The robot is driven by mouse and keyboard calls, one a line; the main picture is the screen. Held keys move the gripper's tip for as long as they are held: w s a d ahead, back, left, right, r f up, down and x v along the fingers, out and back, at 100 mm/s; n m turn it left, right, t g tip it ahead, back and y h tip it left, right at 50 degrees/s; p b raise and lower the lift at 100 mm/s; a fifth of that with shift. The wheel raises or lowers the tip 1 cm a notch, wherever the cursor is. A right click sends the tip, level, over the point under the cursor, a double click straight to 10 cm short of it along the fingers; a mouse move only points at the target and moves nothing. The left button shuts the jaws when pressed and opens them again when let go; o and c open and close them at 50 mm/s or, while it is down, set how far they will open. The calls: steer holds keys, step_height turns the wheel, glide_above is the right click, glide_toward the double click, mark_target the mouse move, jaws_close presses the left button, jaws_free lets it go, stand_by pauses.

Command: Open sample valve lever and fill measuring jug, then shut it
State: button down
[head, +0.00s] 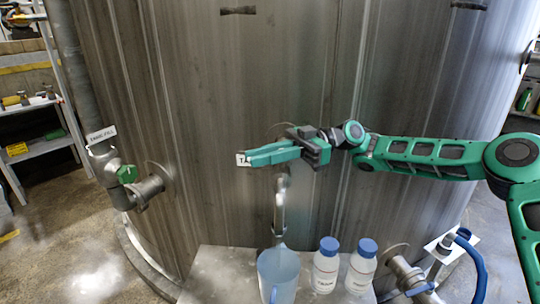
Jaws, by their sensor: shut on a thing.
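My gripper (258,157) reaches in from the right, its green fingers in front of the tank wall, just above the sample spout. It is shut on the sample valve lever, which the fingers mostly hide, so I cannot tell its angle. The grey sample spout (281,200) hangs down below the fingers. A translucent blue measuring jug (278,274) stands upright under the spout, cut off by the bottom picture edge. I cannot tell whether liquid runs from the spout or how full the jug is.
The large metal tank (220,90) fills the background. Two white bottles with blue caps (326,266) (361,268) stand right of the jug. A pipe with a green valve handle (127,173) is at left. A blue hose (478,268) and pipe fitting (408,275) are at lower right.

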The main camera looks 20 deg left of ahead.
steer(key=shift+w+r, duration=0.15)
steer(key=shift+w, duration=0.25)
steer(key=c, duration=1.7)
jaws_free()
steer(key=shift+w, duration=0.1)
steer(key=shift+s, duration=0.2)
steer(key=shift+w+d, duration=0.1)
steer(key=v, duration=0.7)
steer(key=shift+w+d, duration=0.1)
steer(key=shift+w, duration=0.15)
